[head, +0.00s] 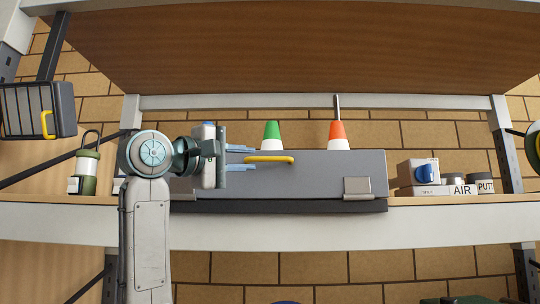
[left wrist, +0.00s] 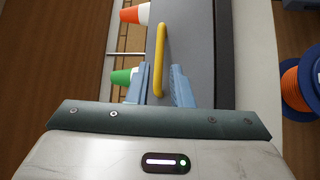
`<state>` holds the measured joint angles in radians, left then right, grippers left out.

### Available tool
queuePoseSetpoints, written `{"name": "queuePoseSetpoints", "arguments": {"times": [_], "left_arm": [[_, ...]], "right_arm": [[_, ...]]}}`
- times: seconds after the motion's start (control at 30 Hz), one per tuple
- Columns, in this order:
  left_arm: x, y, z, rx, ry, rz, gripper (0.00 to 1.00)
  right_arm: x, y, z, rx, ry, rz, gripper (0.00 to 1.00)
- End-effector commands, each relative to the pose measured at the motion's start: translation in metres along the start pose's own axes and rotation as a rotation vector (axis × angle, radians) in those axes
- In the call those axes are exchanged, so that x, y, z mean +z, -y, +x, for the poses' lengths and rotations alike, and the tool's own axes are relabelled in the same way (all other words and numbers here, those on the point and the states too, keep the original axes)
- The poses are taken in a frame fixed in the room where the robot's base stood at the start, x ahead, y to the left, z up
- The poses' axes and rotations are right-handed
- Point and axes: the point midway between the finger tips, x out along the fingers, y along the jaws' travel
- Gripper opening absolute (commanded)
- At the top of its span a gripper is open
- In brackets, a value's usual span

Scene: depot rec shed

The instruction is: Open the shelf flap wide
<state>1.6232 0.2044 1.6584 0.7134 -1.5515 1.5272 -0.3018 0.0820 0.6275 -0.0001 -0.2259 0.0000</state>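The shelf flap (head: 320,175) is a grey panel standing upright on the shelf, with a hinge (head: 357,187) at its lower right. It looks shut. Its yellow bar handle (head: 272,159) runs level near the top edge. My left gripper (head: 240,158) is open at the handle's left end. In the left wrist view, the near end of the handle (left wrist: 159,60) lies between the two blue fingers (left wrist: 158,88), with gaps on both sides. The flap's left part is hidden behind my left arm. My right gripper is not in view.
A green cone (head: 271,134) and an orange cone (head: 338,135) show above the flap. Boxes and tins (head: 440,182) stand right of it. A green lantern (head: 86,168) stands at left. A shelf board (head: 300,45) hangs overhead. The space before the flap's right half looks clear.

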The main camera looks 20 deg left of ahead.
Motion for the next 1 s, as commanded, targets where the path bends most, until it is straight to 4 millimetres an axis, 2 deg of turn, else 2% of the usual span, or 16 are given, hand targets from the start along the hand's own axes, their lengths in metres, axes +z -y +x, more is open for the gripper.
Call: {"name": "queuePoseSetpoints", "arguments": {"times": [0.03, 0.2, 0.4, 0.8, 0.9, 1.0], "left_arm": [[0.000, -0.004, 0.012, -0.003, 0.004, -0.004, 0.20], [0.000, -0.004, 0.045, -0.003, 0.002, -0.003, 0.20], [0.000, -0.002, 0.069, -0.002, 0.001, -0.001, 0.20], [0.000, 0.000, 0.076, -0.001, -0.001, 0.001, 0.20], [0.000, 0.000, 0.076, -0.001, -0.001, 0.001, 0.00], [0.000, 0.000, 0.076, -0.001, -0.001, 0.001, 0.00]], "right_arm": [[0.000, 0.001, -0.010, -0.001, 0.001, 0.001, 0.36], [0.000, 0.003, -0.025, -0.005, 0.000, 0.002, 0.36], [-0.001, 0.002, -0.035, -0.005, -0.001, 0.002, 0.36], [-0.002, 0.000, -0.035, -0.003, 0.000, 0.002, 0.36], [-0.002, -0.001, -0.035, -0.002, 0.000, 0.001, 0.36], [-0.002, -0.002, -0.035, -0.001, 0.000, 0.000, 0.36]]}}
